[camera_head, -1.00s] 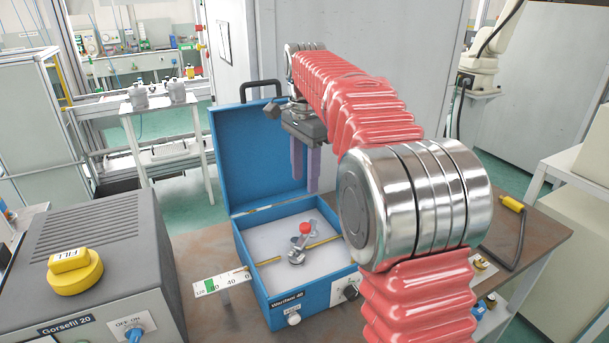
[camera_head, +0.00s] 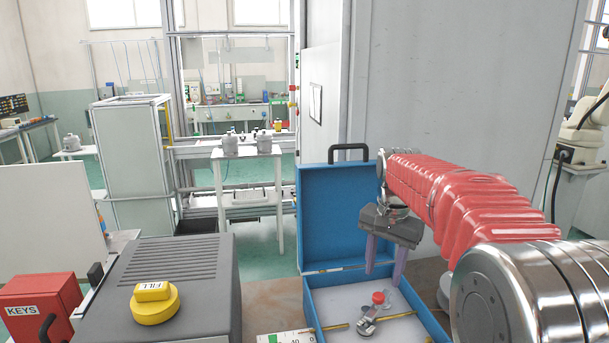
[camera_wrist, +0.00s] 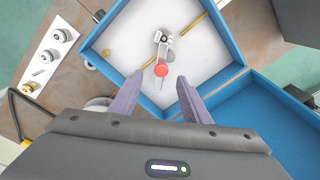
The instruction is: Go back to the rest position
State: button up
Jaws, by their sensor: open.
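My gripper (camera_head: 384,268) hangs from the red-sleeved arm at the right of the head view, over the open blue case. Its two purple fingers are apart with nothing between them. In the wrist view the gripper (camera_wrist: 158,98) also shows open, its fingers pointing at the case. The blue case (camera_head: 347,218) stands with its lid raised at the back. Inside lies a metal clamp-like part with a red knob (camera_head: 378,298), on a white bed beside a yellow rod. The part also shows in the wrist view (camera_wrist: 161,45), ahead of the fingertips and apart from them.
A grey machine (camera_head: 185,262) with a yellow FILL cap (camera_head: 155,304) stands left of the case. A red KEYS box (camera_head: 38,309) is at far left. A white table (camera_head: 248,197) with grey compressors stands behind. A grey wall panel (camera_head: 455,100) rises behind the arm.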

jog(key=s+a+f+n+t, duration=0.1)
jog(key=s+n, duration=0.3)
jog(key=s, duration=1)
jog(key=s+a+f+n+t, duration=0.1)
jog(key=s+n+t, duration=0.2)
jog(key=s, duration=1.2)
jog(key=shift+a+f+n+t, duration=0.15)
jog(key=shift+a+n+t, duration=0.1)
jog(key=shift+n+t, duration=0.15)
jog(key=shift+w, duration=0.1)
jog(key=shift+c, duration=0.5)
